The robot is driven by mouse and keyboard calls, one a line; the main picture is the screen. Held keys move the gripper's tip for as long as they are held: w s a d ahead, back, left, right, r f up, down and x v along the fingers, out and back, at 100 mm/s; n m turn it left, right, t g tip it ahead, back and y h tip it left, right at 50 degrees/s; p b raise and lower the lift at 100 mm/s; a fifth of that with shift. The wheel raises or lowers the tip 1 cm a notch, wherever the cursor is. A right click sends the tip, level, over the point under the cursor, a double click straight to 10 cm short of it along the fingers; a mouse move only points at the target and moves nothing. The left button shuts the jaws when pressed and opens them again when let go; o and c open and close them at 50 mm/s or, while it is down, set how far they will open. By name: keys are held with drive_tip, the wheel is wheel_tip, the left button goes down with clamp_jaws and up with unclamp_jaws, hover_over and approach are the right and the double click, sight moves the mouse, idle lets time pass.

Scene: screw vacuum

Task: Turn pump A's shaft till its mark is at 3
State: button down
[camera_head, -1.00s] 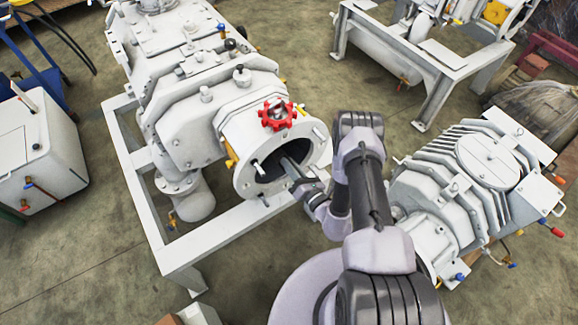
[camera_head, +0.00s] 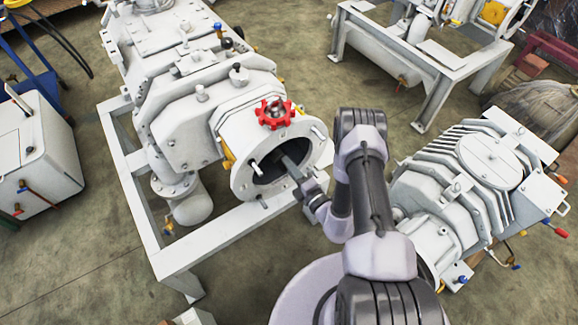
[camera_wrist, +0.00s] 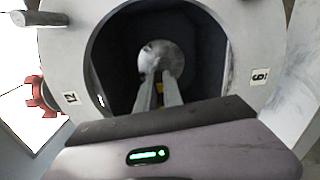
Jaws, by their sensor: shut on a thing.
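Pump A appears to be the large white pump (camera_head: 180,130) on a white frame, its round flange (camera_head: 310,127) facing me. My gripper (camera_head: 287,163) reaches into the dark flange opening. In the wrist view, the gripper's two long fingers (camera_wrist: 160,80) are shut on the grey round shaft end (camera_wrist: 163,57) inside the bore. The flange face (camera_wrist: 75,65) bears a label 12 (camera_wrist: 71,98) at the left and a label 6 (camera_wrist: 260,76) at the right. A small yellow patch shows between the fingers; I cannot tell if it is the shaft's mark. No label 3 is visible.
A red handwheel (camera_head: 274,113) sits on top of the flange, and pins stick out of its face. A second ribbed white pump (camera_head: 480,180) stands close right of my arm. A white box (camera_head: 40,150) is at the left. Floor shows at the lower left.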

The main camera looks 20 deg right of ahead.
drive_tip(key=shift+m, duration=0.6)
drive_tip(key=c, duration=1.5)
unclamp_jaws()
